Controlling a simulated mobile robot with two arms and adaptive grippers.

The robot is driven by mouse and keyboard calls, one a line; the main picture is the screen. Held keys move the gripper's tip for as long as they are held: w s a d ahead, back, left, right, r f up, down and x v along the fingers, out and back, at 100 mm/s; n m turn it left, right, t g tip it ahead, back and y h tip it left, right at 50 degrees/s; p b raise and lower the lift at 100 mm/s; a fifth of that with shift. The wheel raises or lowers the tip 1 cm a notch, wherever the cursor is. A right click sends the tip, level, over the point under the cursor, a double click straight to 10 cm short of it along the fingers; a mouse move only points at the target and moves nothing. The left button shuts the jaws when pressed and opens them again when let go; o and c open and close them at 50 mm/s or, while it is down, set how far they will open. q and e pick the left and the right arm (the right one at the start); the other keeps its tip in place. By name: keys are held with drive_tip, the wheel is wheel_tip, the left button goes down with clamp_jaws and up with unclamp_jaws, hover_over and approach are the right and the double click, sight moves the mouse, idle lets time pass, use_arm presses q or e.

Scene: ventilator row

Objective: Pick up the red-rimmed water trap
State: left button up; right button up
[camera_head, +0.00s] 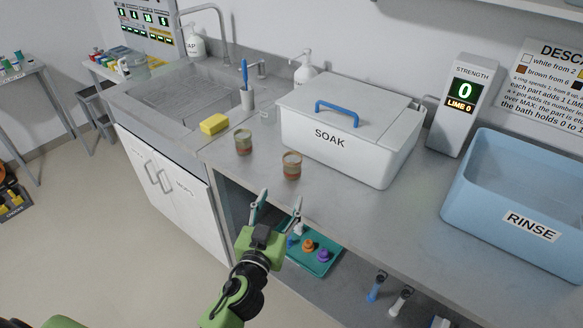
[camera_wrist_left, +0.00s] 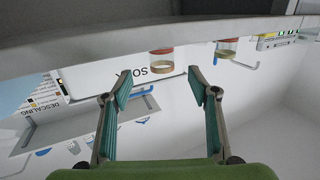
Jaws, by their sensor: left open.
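Two small cup-like water traps stand upright on the grey counter near its front edge. The right one (camera_head: 292,165) has a reddish-orange rim and a brownish lower part; it also shows in the left wrist view (camera_wrist_left: 162,66). The left one (camera_head: 243,141) has a greenish-tan rim and a brownish body; it also shows in the wrist view (camera_wrist_left: 227,48). My left gripper (camera_head: 280,201) is open and empty, in front of the counter edge and short of the red-rimmed trap. In the wrist view its spread fingers (camera_wrist_left: 158,82) point towards that trap. My right gripper is not in view.
A white SOAK box (camera_head: 330,140) stands close behind the red-rimmed trap. A yellow sponge (camera_head: 214,124) and a sink (camera_head: 180,90) are to the left. A blue RINSE tub (camera_head: 475,205) is right. A teal tray (camera_head: 325,262) lies below the counter. The counter front (camera_head: 350,205) is clear.

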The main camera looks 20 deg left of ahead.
sight(290, 174)
use_arm(q)
drive_tip(key=w+p, duration=0.1)
drive_tip(key=w, duration=0.8)
drive_tip(key=shift+a+f+p, duration=0.15)
drive_tip(key=shift+p, duration=0.2)
drive_tip(key=shift+w+a+f+p, duration=0.15)
drive_tip(key=shift+w+p, duration=0.05)
drive_tip(key=shift+w, duration=1)
drive_tip(key=shift+w+a+f+p, duration=0.1)
drive_tip(key=shift+w+f+p, duration=0.05)
drive_tip(key=shift+w, duration=1)
drive_tip(key=c, duration=1.2)
